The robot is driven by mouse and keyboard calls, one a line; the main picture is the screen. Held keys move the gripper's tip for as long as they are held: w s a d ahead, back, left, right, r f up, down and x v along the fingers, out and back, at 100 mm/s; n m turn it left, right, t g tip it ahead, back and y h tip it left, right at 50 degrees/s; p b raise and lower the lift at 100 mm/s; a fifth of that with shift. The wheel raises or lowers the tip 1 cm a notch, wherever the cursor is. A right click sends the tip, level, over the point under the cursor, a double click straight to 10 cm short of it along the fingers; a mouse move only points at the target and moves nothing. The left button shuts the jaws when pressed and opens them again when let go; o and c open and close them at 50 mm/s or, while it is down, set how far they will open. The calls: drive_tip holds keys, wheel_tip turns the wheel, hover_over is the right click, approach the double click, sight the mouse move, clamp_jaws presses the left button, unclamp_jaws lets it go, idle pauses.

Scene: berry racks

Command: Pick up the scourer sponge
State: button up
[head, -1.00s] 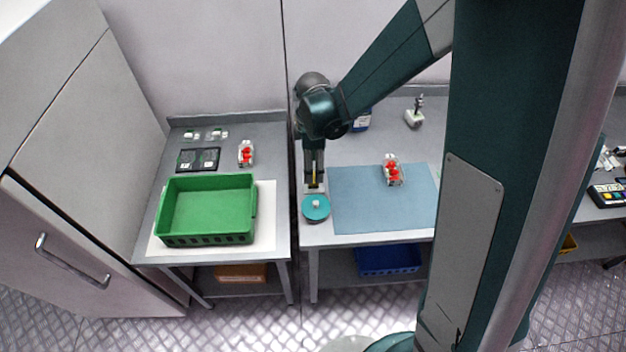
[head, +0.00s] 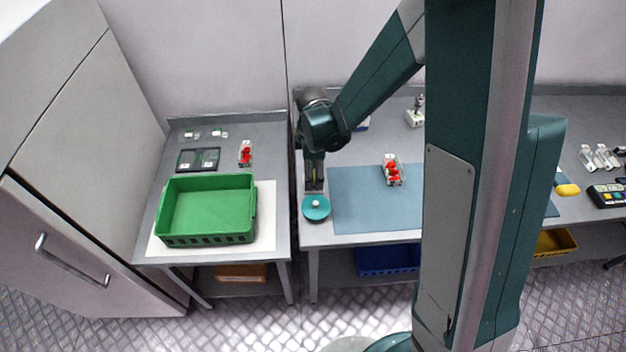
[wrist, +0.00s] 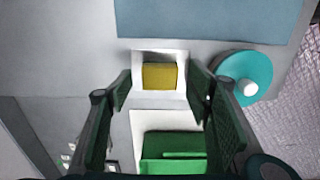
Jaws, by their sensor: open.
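The scourer sponge (wrist: 159,76) shows in the wrist view as a yellow block lying in a square white dish (wrist: 141,58). My gripper (wrist: 160,85) is open, with one finger on each side of the sponge in the picture, and nothing is held. I cannot tell how high the fingertips are above it. In the head view my gripper (head: 314,186) points down at the front left of the right-hand table and largely hides the sponge and dish.
A teal round lid with a pale knob (head: 316,208) stands close beside the gripper. A blue mat (head: 350,205) holds a clear punnet of red berries (head: 392,170). A green crate (head: 250,215) is on the left table. A small yellow object (head: 568,190) lies far right.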

drive_tip(key=shift+f, duration=0.85)
drive_tip(key=c, duration=0.8)
